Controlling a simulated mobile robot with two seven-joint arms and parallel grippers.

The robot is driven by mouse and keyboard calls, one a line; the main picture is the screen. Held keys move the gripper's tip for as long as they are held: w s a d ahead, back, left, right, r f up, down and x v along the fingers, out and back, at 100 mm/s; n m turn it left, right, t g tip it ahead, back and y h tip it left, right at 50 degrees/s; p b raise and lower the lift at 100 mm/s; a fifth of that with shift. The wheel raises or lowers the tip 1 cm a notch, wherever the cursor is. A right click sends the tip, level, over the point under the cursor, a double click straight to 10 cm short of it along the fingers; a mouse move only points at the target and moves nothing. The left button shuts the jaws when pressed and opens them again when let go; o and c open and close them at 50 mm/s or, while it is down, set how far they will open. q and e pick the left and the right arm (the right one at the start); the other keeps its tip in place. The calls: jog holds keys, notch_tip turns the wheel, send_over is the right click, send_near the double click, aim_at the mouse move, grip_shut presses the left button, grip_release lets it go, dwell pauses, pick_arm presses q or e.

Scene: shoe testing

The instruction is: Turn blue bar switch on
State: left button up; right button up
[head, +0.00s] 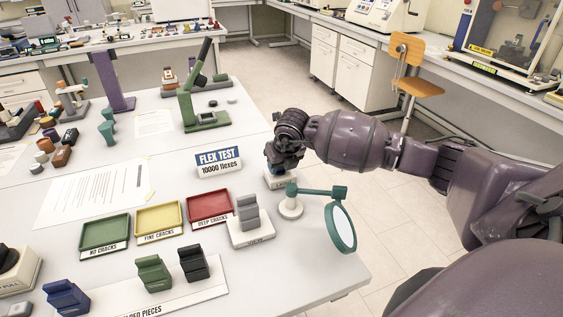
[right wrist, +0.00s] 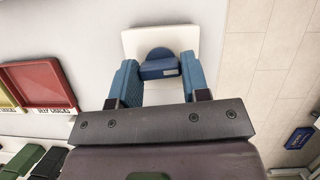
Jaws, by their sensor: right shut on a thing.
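The blue bar switch (right wrist: 158,65) shows in the right wrist view as a blue round knob with a raised bar on a white base (right wrist: 135,40). My right gripper (right wrist: 160,72) is shut on the bar, with one blue-padded finger at each end. In the head view my right gripper (head: 282,165) points down over the white base (head: 281,183) near the table's right edge, and it hides the blue knob. Whether the switch is on or off cannot be told. My left gripper is not in view.
A teal magnifier (head: 341,228) on a white foot stands close in front of the switch. A "FLEX TEST" sign (head: 218,162) stands to its left. The red tray (head: 209,207) and a grey block on a white base (head: 249,213) are nearby. The floor lies beyond the table's right edge.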

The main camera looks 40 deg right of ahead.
jog(key=shift+m+h, duration=0.3)
jog(key=shift+m, duration=0.3)
jog(key=o, duration=0.9)
jog(key=v, duration=1)
jog(key=shift+r+p, duration=0.3)
jog(key=shift+r, duration=0.1)
